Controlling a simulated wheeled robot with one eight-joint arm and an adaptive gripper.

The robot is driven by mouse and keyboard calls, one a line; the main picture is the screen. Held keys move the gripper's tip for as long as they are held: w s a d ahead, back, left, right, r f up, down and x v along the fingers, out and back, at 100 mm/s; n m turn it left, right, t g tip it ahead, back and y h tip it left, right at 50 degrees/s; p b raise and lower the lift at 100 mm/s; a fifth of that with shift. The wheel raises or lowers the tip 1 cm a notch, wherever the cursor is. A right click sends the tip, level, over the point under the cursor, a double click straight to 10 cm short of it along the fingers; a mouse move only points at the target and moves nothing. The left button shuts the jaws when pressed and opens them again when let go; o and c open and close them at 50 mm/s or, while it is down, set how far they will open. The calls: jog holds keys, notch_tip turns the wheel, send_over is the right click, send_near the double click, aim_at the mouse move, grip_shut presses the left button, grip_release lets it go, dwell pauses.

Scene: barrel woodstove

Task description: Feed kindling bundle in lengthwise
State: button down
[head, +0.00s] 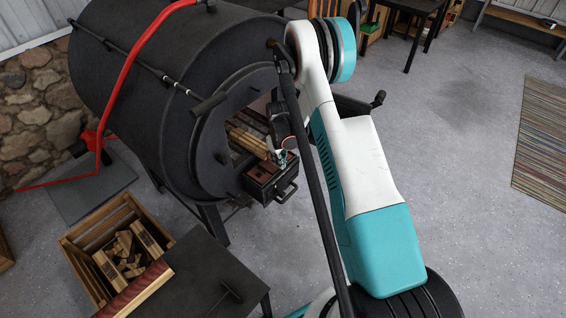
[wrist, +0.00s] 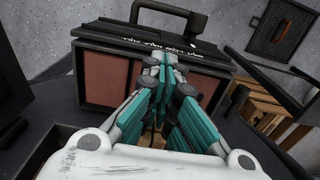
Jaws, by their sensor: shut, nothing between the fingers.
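The black barrel stove (head: 170,75) has its round front opening facing right. The kindling bundle (head: 247,141), pale wooden sticks, lies lengthwise inside the opening; its far end is hidden in shadow. My gripper (head: 282,160) is at the mouth of the opening, just right of the bundle's near end. In the wrist view, my gripper (wrist: 160,68) has its teal fingers together and holds nothing. A little pale wood (wrist: 150,138) shows beneath the fingers. Below the mouth, a black ledge with a handle (head: 272,184) and reddish-brown panels (wrist: 113,77) stands close before the fingertips.
A wooden crate of split wood (head: 127,250) stands at lower left, beside a dark table (head: 205,280). A red rod (head: 120,80) crosses the stove. A dark part with a knob (head: 379,98) projects behind my arm.

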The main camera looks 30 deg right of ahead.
aim_at(268, 154)
jog(key=shift+w+a, duration=0.2)
jog(key=shift+w, duration=0.3)
jog(key=shift+w+a, duration=0.2)
jog(key=shift+w, duration=0.25)
jog(key=shift+w+a, duration=0.25)
jog(key=shift+w, duration=0.35)
jog(key=shift+w+a, duration=0.3)
jog(key=shift+w, duration=0.3)
jog(key=shift+w+a, duration=0.25)
jog(key=shift+w, duration=0.35)
jog(key=shift+s, duration=0.1)
